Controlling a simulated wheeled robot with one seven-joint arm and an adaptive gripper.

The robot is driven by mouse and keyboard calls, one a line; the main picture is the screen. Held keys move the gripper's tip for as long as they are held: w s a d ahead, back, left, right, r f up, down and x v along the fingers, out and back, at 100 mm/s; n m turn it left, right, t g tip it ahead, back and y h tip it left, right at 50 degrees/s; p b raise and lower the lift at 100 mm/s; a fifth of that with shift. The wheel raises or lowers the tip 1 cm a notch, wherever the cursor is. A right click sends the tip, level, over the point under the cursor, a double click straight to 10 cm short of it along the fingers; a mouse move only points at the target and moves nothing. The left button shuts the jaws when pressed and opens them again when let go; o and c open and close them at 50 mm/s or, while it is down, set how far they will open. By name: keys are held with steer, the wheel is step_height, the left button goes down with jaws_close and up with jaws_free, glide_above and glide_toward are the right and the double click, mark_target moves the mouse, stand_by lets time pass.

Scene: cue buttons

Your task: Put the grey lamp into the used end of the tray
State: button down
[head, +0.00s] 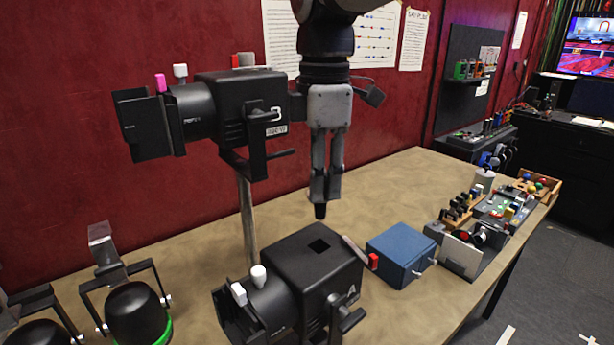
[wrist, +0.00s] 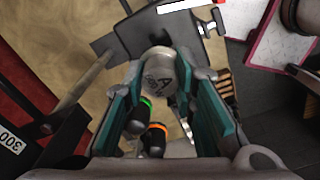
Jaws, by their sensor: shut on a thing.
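My gripper (head: 321,198) hangs upright above the table, right of the raised black spotlight. In the wrist view my gripper (wrist: 162,92) has its fingers closed around a grey rounded piece with dark lettering, the grey lamp (wrist: 160,72). In the head view only a small dark tip shows below the fingers; the lamp's grey part cannot be made out there. A wooden tray (head: 551,193) with coloured pieces sits at the table's far right end, well away from my gripper. Which tray end is the used one cannot be told.
A raised black spotlight (head: 232,112) on a pole stands close left of my gripper. Another black spotlight (head: 318,262) lies below it. A blue box (head: 401,254) stands to the right, then several small parts. Bare table (head: 400,195) shows behind the box.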

steer(key=shift+r+p, duration=2.1)
steer(key=shift+r, duration=1.6)
